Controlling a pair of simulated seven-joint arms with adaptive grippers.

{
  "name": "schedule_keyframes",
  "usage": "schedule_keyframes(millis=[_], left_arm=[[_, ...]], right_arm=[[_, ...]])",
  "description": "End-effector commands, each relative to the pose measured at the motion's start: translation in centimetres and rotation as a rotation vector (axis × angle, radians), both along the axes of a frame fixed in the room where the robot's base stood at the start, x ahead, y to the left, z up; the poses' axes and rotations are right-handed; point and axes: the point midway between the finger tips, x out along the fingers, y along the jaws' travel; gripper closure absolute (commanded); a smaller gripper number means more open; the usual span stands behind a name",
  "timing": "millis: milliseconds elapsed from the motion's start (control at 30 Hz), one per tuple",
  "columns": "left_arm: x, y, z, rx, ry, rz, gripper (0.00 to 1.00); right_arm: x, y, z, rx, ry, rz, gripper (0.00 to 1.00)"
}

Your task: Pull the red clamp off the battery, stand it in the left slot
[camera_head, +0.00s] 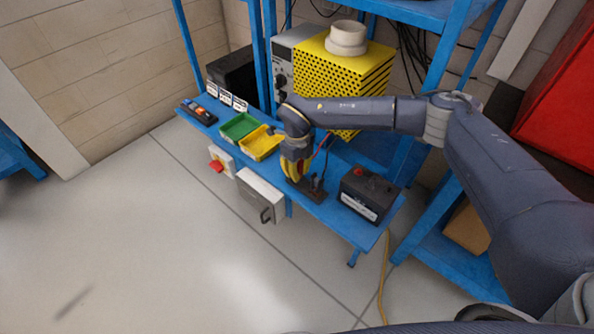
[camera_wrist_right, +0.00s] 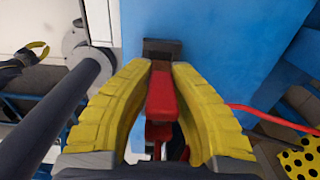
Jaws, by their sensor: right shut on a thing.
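My right gripper (camera_head: 291,174) is at the bench, left of the black battery (camera_head: 366,193). In the wrist view its yellow fingers (camera_wrist_right: 161,75) are shut on the red clamp (camera_wrist_right: 160,98). The clamp's far end is close to a dark block (camera_wrist_right: 162,46); I cannot tell if they touch. In the head view the fingers mostly hide the clamp. A dark slotted stand (camera_head: 314,196) is just right of the fingers, with a black upright piece in its right part. The left slot is hidden. My left gripper (camera_wrist_right: 43,50) shows at the wrist view's left, apparently open and empty.
Green (camera_head: 238,127) and yellow (camera_head: 262,142) bins sit on the blue bench left of my right gripper. A perforated yellow box (camera_head: 345,68) stands behind. A red cable (camera_wrist_right: 270,116) runs right of the clamp. A grey box (camera_head: 260,196) hangs on the bench front.

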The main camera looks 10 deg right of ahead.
Motion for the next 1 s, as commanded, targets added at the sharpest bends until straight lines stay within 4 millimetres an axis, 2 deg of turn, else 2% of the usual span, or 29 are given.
schedule_keyframes(millis=[1000], left_arm=[[-0.01,0.0,0.0,0.0,0.0,0.0,1.0]], right_arm=[[0.01,0.05,-0.83,0.001,-0.001,0.0,1.0]])
